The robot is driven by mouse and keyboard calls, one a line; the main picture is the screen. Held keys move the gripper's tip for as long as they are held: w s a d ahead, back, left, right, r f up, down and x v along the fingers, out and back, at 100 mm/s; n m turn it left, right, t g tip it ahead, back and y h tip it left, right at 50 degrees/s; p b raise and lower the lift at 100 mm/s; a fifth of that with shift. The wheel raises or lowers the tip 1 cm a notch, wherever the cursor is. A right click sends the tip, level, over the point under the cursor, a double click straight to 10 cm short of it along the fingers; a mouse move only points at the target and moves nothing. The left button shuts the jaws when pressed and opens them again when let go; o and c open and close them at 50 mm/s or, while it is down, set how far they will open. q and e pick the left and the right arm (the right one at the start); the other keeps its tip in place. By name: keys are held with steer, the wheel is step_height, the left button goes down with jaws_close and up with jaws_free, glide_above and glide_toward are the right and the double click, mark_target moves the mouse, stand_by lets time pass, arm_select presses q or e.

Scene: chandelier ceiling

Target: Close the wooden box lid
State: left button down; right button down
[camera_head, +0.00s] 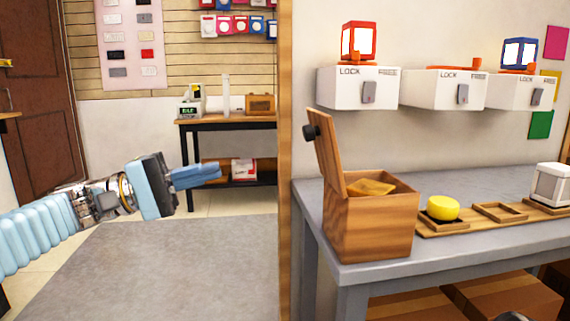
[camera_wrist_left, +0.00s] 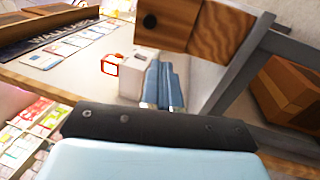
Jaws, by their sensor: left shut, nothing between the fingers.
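The wooden box (camera_head: 370,230) stands on the left end of the grey table at right in the head view. Its wooden lid (camera_head: 326,155) is open, standing nearly upright with a slight lean at the box's left side, and a dark knob (camera_head: 309,132) faces left. My left gripper (camera_head: 218,172) is shut and empty, well left of the lid and pointing right, touching nothing. In the left wrist view the gripper fingers (camera_wrist_left: 166,70) are together, and the wooden lid with its black knob (camera_wrist_left: 150,21) shows at the top. My right gripper is not clearly in view.
A yellow piece (camera_head: 371,187) lies in the box. Right of it on the grey table (camera_head: 400,262) is a wooden tray (camera_head: 470,225) with a yellow round object (camera_head: 443,207). White LOCK boxes (camera_head: 358,88) hang above. A wooden post (camera_head: 285,120) stands left of the table.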

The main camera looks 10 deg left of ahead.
arm_select(q)
steer(key=s+r+m, duration=0.1)
steer(key=r, duration=0.1)
steer(key=p, duration=0.2)
glide_toward(304, 133)
steer(key=shift+g, duration=0.3)
steer(key=x, duration=0.6)
steer(key=shift+w+d+r, duration=0.1)
steer(key=shift+d, duration=0.3)
